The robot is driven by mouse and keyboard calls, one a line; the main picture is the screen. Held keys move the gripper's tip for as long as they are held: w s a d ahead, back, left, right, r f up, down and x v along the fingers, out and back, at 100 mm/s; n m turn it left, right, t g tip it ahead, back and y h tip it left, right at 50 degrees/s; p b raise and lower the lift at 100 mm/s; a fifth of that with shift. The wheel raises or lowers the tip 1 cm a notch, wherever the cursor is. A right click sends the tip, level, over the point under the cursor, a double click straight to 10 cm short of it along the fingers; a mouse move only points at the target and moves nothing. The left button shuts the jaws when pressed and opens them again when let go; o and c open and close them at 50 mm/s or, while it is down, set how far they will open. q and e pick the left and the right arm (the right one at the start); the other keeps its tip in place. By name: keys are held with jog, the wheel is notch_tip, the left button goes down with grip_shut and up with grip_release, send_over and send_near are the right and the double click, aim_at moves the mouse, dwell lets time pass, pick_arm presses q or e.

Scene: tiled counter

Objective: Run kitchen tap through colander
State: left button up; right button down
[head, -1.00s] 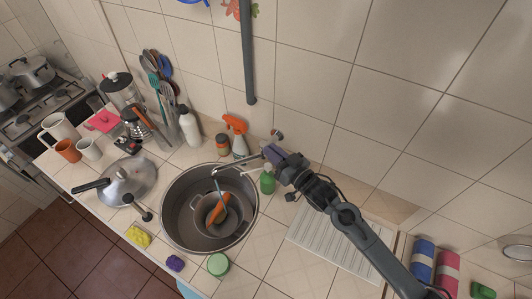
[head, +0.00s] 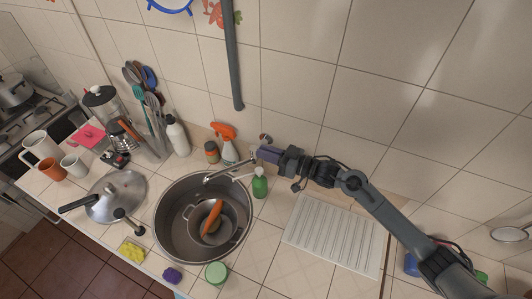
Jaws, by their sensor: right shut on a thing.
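The metal sink (head: 165,235) holds a grey two-handled colander (head: 232,222). An orange carrot-like item (head: 212,215) lies in the colander. The tap spout (head: 222,174) reaches from the wall over the far side of the sink, with its tip above the colander's far edge. My right gripper (head: 260,156) is shut at the wall end of the tap, on what looks like its handle; its fingers hide the part they hold. No water stream shows under the spout. My left gripper is out of view.
A green bottle (head: 260,184) stands just below my right gripper. An orange-topped spray bottle (head: 229,153) and a jar (head: 212,153) stand behind the sink. A pan lid (head: 118,192) lies left of it, a ribbed drainer (head: 330,236) right. A grey bar (head: 233,60) hangs against the wall.

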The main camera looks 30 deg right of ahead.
jog(key=c, duration=1.1)
grip_release()
jog(key=shift+b+v, duration=1.2)
jog(key=shift+v, duration=4.15)
